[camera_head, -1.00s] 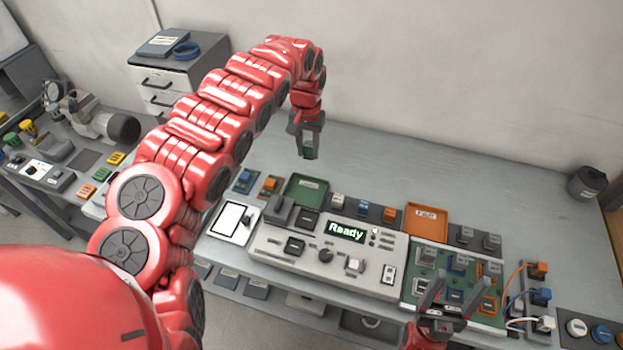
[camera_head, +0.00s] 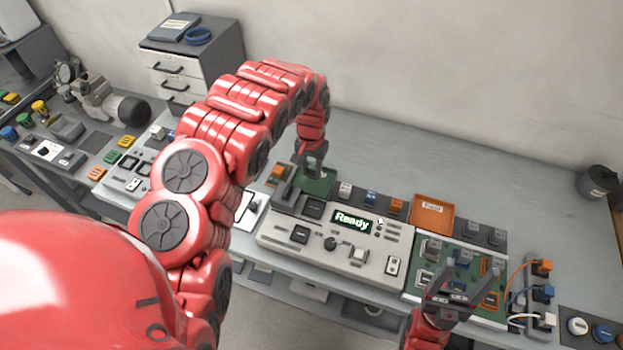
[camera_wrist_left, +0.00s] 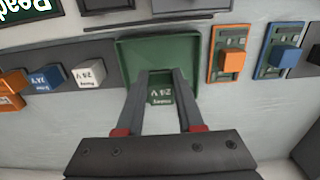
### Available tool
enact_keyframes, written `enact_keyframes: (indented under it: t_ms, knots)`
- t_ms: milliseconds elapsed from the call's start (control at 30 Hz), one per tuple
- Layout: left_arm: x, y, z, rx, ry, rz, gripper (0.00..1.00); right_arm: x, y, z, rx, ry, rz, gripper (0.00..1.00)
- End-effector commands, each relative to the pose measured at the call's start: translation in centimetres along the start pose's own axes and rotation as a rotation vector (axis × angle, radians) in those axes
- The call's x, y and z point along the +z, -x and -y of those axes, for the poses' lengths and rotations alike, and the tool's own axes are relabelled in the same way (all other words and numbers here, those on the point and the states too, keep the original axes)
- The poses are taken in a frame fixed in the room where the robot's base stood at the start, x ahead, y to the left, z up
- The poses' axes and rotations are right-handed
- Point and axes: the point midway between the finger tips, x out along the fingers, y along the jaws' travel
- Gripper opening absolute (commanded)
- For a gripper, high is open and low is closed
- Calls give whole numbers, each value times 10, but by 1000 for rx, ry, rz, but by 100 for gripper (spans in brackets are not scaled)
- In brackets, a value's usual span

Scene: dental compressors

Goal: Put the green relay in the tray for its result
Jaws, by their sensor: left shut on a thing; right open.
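The green relay (camera_wrist_left: 160,95), marked 24 V, is between the fingers of my left gripper (camera_wrist_left: 160,88), which is shut on it. In the left wrist view it appears over the green tray (camera_wrist_left: 128,58); I cannot tell whether it touches the tray floor. In the head view my left gripper (camera_head: 312,165) is at the green tray (camera_head: 322,185), partly covering it. The orange tray (camera_head: 447,218), with a label inside, stands further right and looks empty. My right gripper (camera_head: 462,282) is open and empty above the green circuit board (camera_head: 425,252).
The tester (camera_head: 300,245) with a display reading "Ready" stands in front of the trays. White, blue and orange relays (camera_head: 370,198) stand in a row between the trays. The table behind is clear.

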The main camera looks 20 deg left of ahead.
Motion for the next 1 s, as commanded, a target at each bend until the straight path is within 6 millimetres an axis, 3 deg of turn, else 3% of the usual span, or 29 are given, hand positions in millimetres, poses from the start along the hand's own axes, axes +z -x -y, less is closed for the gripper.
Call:
enact_keyframes:
  t_ms: [233,600,633,700,800,1000]
  knots:
    - [1,-27,0,1,0,3,0,-2,-10,0,0,0,0,69]
    - [1,-33,0,0,0,2,0,-1,-6,0,0,0,0,69]
    - [1,-32,0,0,1,2,40,-1,-6,0,0,0,0,69]
    - [1,-32,0,0,0,2,52,-1,-7,0,0,0,0,69]
    - [0,-32,0,0,1,1,66,-1,-7,0,0,0,0,69]
    - [0,-32,0,0,1,1,66,-1,-7,0,0,0,0,69]
